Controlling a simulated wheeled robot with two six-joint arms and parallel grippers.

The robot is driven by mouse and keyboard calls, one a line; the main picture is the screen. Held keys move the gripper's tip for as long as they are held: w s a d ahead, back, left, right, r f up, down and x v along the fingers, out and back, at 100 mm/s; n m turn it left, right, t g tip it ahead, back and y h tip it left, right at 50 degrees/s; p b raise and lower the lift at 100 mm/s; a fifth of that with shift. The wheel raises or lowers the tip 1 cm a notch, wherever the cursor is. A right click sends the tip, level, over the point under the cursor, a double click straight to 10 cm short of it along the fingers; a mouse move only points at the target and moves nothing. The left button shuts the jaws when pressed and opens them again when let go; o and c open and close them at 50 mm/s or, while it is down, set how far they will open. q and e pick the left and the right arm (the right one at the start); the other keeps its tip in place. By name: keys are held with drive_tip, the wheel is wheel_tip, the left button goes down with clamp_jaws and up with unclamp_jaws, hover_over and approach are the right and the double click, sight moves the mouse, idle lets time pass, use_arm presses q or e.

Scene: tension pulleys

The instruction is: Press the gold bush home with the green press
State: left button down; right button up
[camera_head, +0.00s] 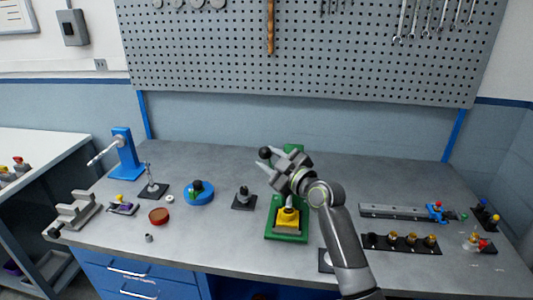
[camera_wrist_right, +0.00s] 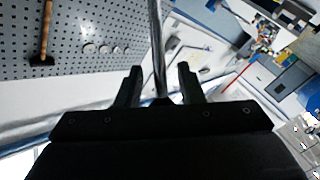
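The green press (camera_head: 289,238) stands at the middle of the table, with a yellow block (camera_head: 287,224) on its base and a grey ram above it. My right arm covers part of its upper body. My right gripper (camera_head: 276,161) is at the top of the press, beside a black ball knob (camera_head: 264,153). In the right wrist view a metal rod (camera_wrist_right: 158,45) runs between my open fingers (camera_wrist_right: 159,80), with a gap on both sides. I cannot make out a gold bush in the press; several gold-coloured pieces (camera_head: 412,238) sit in a black strip at right. My left gripper is not in view.
A blue lever press (camera_head: 124,155) stands at the back left. A blue round fixture (camera_head: 199,193), a dark stand (camera_head: 244,199) and a red-brown dish (camera_head: 158,216) lie left of the green press. A grey rail (camera_head: 395,211) lies at right. The table behind is clear.

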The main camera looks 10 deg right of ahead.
drive_tip(key=shift+w+a, duration=0.35)
drive_tip(key=shift+w, duration=0.3)
clamp_jaws()
